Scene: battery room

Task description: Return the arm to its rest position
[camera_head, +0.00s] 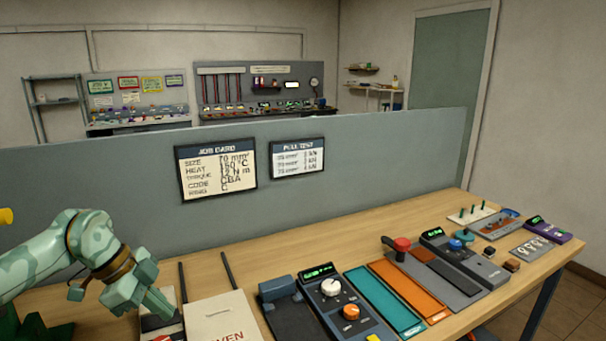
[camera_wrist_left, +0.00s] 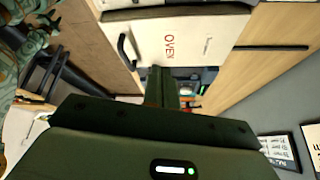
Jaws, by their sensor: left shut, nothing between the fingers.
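My left arm, pale green and mottled, reaches in from the left in the head view. Its gripper (camera_head: 160,302) points down and to the right, above the left part of the bench near the white oven (camera_head: 222,316). The gripper is shut and holds nothing. In the left wrist view the shut fingers (camera_wrist_left: 163,88) show at the centre, with the oven front (camera_wrist_left: 185,38) beyond them. My right gripper is not in view.
The wooden bench (camera_head: 390,245) runs to the right, bearing a black device with two knobs (camera_head: 342,305), teal (camera_head: 383,300) and orange (camera_head: 408,290) panels and several other devices. A grey partition (camera_head: 370,160) with a job card (camera_head: 216,169) stands behind. Dark rods rise near the oven.

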